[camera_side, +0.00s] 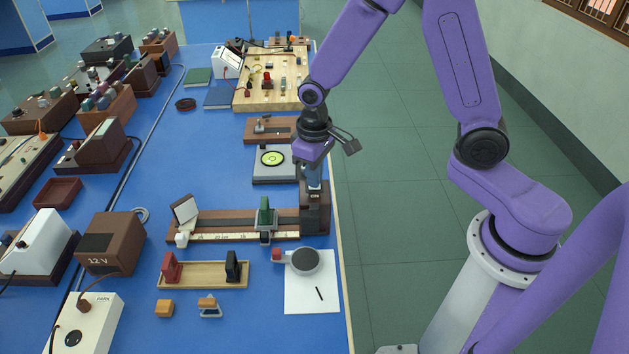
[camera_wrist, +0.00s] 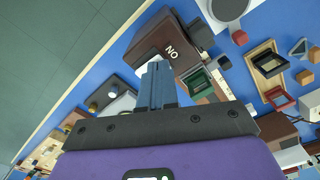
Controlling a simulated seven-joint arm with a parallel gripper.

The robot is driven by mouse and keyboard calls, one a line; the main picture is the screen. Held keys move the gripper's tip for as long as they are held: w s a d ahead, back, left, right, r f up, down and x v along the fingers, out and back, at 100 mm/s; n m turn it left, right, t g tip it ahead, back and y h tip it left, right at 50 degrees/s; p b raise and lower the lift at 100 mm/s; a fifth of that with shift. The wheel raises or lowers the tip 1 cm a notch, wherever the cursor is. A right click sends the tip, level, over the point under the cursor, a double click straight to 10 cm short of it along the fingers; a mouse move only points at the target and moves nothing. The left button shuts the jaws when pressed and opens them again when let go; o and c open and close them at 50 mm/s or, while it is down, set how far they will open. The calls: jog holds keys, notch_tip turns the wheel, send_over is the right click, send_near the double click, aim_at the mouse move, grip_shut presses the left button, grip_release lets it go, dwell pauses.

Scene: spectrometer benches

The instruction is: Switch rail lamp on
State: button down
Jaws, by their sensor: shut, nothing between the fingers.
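The rail lamp is a brown box (camera_side: 316,218) at the right end of the optical rail (camera_side: 210,222). In the wrist view the lamp box (camera_wrist: 152,42) shows the letters ON upside down on its top. My gripper (camera_side: 313,183) is shut and empty, pointing down at the lamp's top. In the wrist view my gripper's fingertips (camera_wrist: 157,72) are together at the box's near edge. I cannot tell whether they touch it. The switch itself is not clearly visible, and no lamp glow shows.
A green-framed holder (camera_side: 265,216) stands on the rail, and a white screen (camera_side: 185,209) is at its left end. A tray (camera_side: 205,274) with red and black holders, and a magnifier (camera_side: 304,262) on paper, lie in front. A grey device (camera_side: 272,160) is behind.

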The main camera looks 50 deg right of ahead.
jog(key=shift+f, duration=0.15)
jog(key=shift+r, duration=3.5)
jog(key=s+d+r+n, duration=0.1)
jog(key=s+n, duration=0.3)
jog(key=s, duration=0.7)
jog(key=s+d+r+n, duration=0.2)
jog(key=s+n, duration=0.3)
jog(key=s, duration=0.7)
jog(key=shift+d+r+n, duration=0.15)
jog(key=shift+r+n, duration=0.15)
jog(key=shift+r, duration=0.6)
